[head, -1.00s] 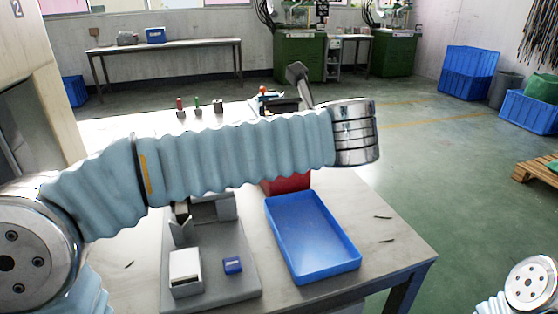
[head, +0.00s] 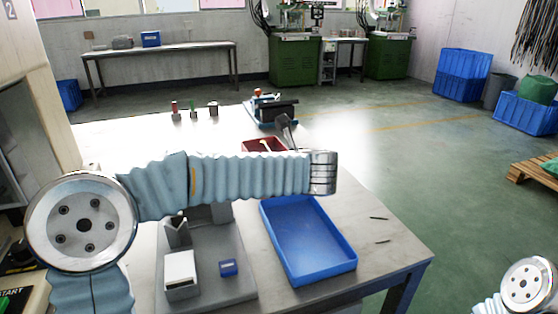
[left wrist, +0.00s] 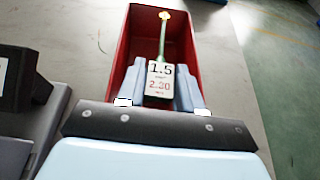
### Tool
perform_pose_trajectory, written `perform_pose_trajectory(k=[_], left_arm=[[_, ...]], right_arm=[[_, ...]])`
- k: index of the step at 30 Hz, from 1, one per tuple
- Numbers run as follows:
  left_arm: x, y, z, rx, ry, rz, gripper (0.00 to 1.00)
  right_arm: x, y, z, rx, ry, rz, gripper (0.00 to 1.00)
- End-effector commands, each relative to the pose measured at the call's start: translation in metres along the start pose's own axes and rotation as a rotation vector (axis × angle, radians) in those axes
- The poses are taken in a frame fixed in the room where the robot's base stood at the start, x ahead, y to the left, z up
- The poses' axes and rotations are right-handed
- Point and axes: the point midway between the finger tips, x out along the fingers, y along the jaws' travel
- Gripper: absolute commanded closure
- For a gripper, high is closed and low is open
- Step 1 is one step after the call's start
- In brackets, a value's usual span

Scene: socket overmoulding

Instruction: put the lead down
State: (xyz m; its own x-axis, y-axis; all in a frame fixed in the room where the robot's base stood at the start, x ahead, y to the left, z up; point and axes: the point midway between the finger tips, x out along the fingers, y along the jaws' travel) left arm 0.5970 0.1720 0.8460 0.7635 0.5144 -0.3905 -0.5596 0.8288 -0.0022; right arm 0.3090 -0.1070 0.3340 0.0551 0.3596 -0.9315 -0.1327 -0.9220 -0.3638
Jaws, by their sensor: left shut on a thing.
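In the left wrist view my left gripper (left wrist: 160,70) is shut on the lead (left wrist: 163,38). The lead has a thin dark cable with a yellowish end and a white tag (left wrist: 160,84) reading 1.5 and 2.30 between the fingers. The lead is over or inside a red bin (left wrist: 202,50); I cannot tell whether it touches the floor. The red bin also shows in the head view (head: 250,145), behind my left forearm, with a pale yellowish piece at it. My right gripper is not in view.
A blue tray (head: 345,262) stands at the table's front right. A grey fixture plate (head: 215,290) carries a white block (head: 180,268) and a small blue block (head: 228,268). Several small coloured-top pieces and a dark device (head: 275,110) stand at the back. Two thin dark pieces lie right of the tray.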

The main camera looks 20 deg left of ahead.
Motion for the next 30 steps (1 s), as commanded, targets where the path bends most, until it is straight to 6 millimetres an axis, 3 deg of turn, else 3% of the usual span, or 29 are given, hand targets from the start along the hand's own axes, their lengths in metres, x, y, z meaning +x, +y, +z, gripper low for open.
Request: perform_pose_trajectory(k=[17, 18, 22, 30], left_arm=[[0.004, 0.000, -0.010, 0.000, -0.001, 0.000, 0.95], [0.004, 0.000, -0.011, 0.000, -0.001, 0.000, 0.61], [0.004, 0.000, -0.010, 0.000, 0.000, 0.000, 0.42], [0.004, 0.000, -0.010, 0.000, 0.000, 0.000, 0.39]], right_arm=[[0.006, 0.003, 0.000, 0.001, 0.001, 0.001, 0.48], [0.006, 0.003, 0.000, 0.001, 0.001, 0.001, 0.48], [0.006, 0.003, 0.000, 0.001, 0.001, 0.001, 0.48], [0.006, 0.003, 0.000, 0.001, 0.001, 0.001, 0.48]])
